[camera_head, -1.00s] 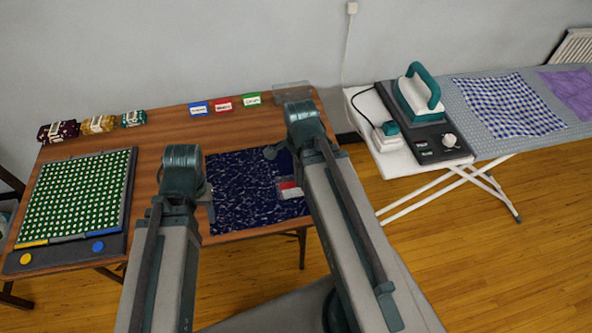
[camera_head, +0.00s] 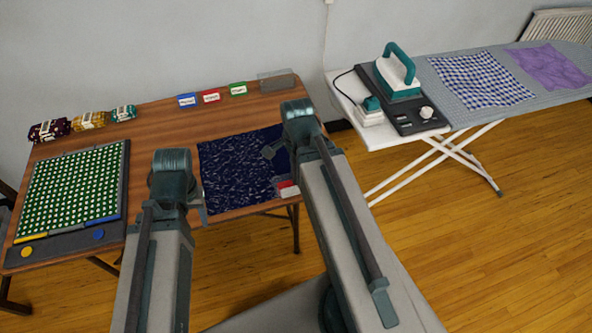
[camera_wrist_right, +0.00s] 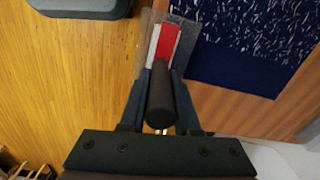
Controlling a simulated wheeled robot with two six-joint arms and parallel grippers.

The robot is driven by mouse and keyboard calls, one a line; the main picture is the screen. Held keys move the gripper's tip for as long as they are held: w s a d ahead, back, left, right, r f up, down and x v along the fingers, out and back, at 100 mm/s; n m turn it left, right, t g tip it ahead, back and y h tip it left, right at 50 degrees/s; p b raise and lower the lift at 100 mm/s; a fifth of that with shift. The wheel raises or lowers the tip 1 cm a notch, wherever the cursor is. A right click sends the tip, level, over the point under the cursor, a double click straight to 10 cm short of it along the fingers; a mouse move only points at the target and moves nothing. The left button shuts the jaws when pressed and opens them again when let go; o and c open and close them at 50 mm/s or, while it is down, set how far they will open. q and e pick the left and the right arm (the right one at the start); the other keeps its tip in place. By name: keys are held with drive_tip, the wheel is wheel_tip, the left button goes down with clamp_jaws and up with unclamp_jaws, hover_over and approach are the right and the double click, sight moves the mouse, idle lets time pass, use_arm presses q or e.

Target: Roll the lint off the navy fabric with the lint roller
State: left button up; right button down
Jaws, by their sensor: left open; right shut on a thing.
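The navy fabric (camera_head: 235,165) lies on the table, with white lint flecks over much of it. It also shows in the right wrist view (camera_wrist_right: 235,72), where a strip along its lower edge looks plain. The lint roller has a red and white head (camera_head: 288,188) at the fabric's front right corner in the head view. In the right wrist view my right gripper (camera_wrist_right: 161,82) is shut on the roller's dark handle (camera_wrist_right: 161,100). I cannot tell whether the head touches the fabric. My left gripper (camera_head: 201,208) is open beside the fabric's front left corner, partly hidden by its arm.
A green dotted mat (camera_head: 72,190) lies on the wooden table (camera_head: 160,115) at the left. Several fabric bundles (camera_head: 88,121) and blue, red and green labels (camera_head: 211,97) stand at the back. An ironing board with an iron (camera_head: 397,75) stands to the right.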

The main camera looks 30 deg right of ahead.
use_arm(q)
drive_tip(key=shift+r, duration=0.1)
use_arm(e)
drive_tip(key=shift+r, duration=0.1)
wheel_tip(320, 180, up, 5)
drive_tip(key=p, duration=0.5)
use_arm(q)
wheel_tip(320, 180, up, 5)
drive_tip(key=shift+f, duration=0.1)
